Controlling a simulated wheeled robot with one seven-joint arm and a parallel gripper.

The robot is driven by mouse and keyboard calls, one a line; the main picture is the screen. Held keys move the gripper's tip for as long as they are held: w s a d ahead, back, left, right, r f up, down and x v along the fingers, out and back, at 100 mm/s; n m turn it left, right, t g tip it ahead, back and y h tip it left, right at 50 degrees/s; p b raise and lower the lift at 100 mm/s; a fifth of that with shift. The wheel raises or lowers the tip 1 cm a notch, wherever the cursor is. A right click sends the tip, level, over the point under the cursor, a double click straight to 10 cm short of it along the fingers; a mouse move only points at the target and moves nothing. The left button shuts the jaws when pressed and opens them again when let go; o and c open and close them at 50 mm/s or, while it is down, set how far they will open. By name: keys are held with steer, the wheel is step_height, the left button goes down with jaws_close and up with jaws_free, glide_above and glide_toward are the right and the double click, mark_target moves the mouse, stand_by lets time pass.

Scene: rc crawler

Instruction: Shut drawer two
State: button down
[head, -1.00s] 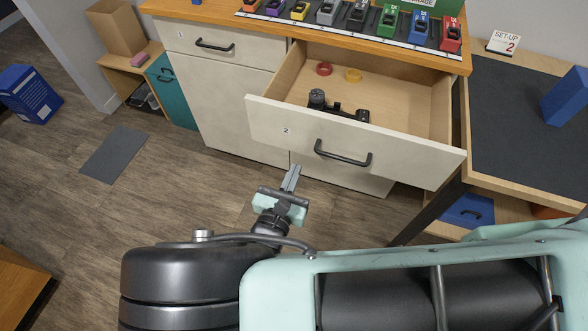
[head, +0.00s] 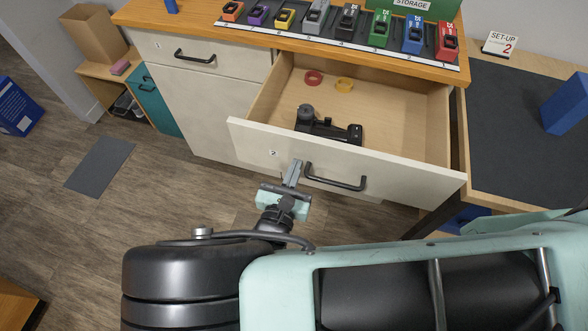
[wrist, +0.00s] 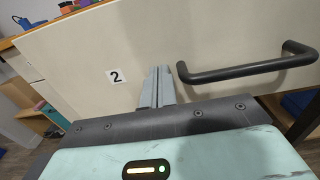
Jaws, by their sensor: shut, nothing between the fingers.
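Drawer two (head: 400,176) stands pulled out from the cabinet, its cream front marked "2" with a dark bar handle (head: 335,179). Inside it lie a black device (head: 328,127), a red ring (head: 313,78) and a yellow ring (head: 344,85). My gripper (head: 293,168) is shut and empty, its fingertips at the drawer front between the number label and the handle's left end. In the wrist view, the fingers (wrist: 157,80) point at the drawer front, right of the label (wrist: 116,76) and left of the handle (wrist: 245,69). I cannot tell whether they touch the front.
Drawer one (head: 200,53) is shut at left. The countertop (head: 300,39) holds a row of coloured devices. A workbench with a dark mat (head: 515,140) stands close on the right.

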steer(key=b, duration=0.2)
glide_above(323, 97)
steer(key=s, duration=0.1)
steer(key=shift+s+a, duration=0.1)
steer(key=shift+s, duration=0.1)
steer(key=shift+w, duration=0.5)
steer(key=shift+w+d+r, duration=0.1)
steer(key=shift+d, duration=0.1)
steer(key=shift+r, duration=0.1)
